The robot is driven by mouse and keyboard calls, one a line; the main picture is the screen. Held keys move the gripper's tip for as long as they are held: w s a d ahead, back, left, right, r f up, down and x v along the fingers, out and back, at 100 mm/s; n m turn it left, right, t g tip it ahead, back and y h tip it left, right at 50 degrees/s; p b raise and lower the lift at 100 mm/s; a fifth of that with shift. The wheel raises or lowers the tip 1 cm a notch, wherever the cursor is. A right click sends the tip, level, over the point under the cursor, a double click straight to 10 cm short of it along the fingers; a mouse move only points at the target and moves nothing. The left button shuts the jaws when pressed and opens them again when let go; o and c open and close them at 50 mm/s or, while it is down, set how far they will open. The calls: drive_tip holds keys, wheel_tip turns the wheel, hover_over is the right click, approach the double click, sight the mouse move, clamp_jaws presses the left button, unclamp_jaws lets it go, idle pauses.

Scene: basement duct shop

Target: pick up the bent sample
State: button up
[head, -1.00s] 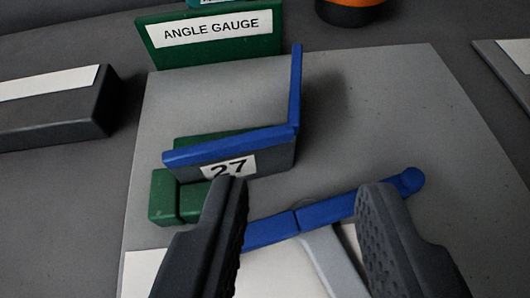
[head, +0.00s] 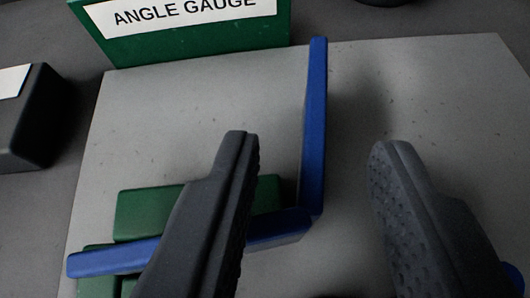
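The bent sample (head: 314,110) is an L-shaped strip with blue edges on a grey plate. One leg points toward the back of the plate; the other runs left, partly hidden behind my left finger. My gripper (head: 313,143) is open and empty, above the plate. In the picture its fingers lie on either side of the back-pointing leg, the left finger closer to it. Neither finger visibly touches that leg; I cannot tell how high they are above it.
Green blocks (head: 150,211) lie against the left leg. A green stand labelled ANGLE GAUGE (head: 190,42) rises behind the plate (head: 440,90). A dark block (head: 35,120) sits left of the plate. A blue piece (head: 515,277) shows at the lower right. The plate's back right is clear.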

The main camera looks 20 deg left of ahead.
sight(312, 176)
drive_tip(key=x, duration=0.3)
drive_tip(key=shift+w+f, duration=0.1)
drive_tip(key=shift+f, duration=0.1)
clamp_jaws()
